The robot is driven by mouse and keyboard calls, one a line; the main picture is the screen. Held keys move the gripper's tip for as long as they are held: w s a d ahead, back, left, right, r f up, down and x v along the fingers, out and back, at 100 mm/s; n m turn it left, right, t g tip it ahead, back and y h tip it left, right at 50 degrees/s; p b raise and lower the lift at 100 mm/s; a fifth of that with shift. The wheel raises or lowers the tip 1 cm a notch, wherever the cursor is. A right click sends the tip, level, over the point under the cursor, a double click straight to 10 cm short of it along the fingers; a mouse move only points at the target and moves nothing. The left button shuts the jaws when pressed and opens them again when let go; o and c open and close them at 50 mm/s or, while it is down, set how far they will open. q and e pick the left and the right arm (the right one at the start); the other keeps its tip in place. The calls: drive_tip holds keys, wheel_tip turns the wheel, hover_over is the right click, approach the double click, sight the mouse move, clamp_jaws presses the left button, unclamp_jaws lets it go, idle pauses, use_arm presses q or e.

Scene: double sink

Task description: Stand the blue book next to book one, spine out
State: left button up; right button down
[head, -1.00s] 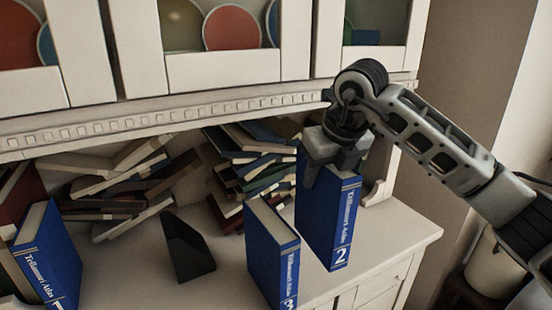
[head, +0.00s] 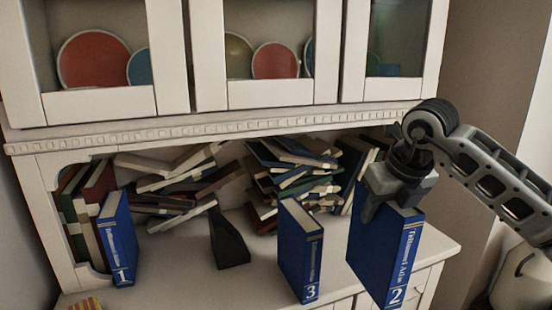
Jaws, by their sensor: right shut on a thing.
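My right gripper (head: 394,205) is shut on the top of the blue book marked 2 (head: 377,254). The book is upright, its spine with the title and the number 2 facing me, near the right end of the cabinet's counter. I cannot tell for sure whether its base touches the counter. Book one (head: 118,240), blue with a 1 on its spine, stands upright at the left beside a row of books. Another blue book marked 3 (head: 299,252) stands between them, left of the held book. My left gripper is not in view.
A dark wedge-shaped stand (head: 229,241) sits on the counter between books one and three. Piles of books (head: 170,187) and (head: 290,180) lie behind. The cabinet's overhanging ledge (head: 220,131) is above. Bare counter (head: 180,262) lies right of book one.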

sight(371, 275)
drive_tip(key=shift+s+a+f+n, duration=0.1)
drive_tip(key=shift+s+a+n, duration=0.1)
drive_tip(key=shift+s+n, duration=0.15)
drive_tip(key=n, duration=0.1)
drive_tip(key=s+f+n+y, duration=0.1)
drive_tip(key=n, duration=0.1)
drive_tip(key=shift+a+f+y, duration=0.3)
drive_tip(key=shift+a, duration=0.05)
drive_tip(key=s+a+f+n+g+h, duration=0.2)
drive_tip(key=s+f+n+g, duration=0.45)
drive_tip(key=n, duration=0.85)
drive_tip(key=s+a+f+n+g+h, duration=0.15)
drive_tip(key=s+f+n, duration=0.25)
drive_tip(key=s+n, duration=0.85)
drive_tip(key=w+d+n, duration=0.2)
drive_tip(key=w+d, duration=0.2)
drive_tip(key=shift+w+f+g+y, duration=0.2)
drive_tip(key=shift+f+g+y, duration=0.1)
drive_tip(key=shift+y, duration=0.15)
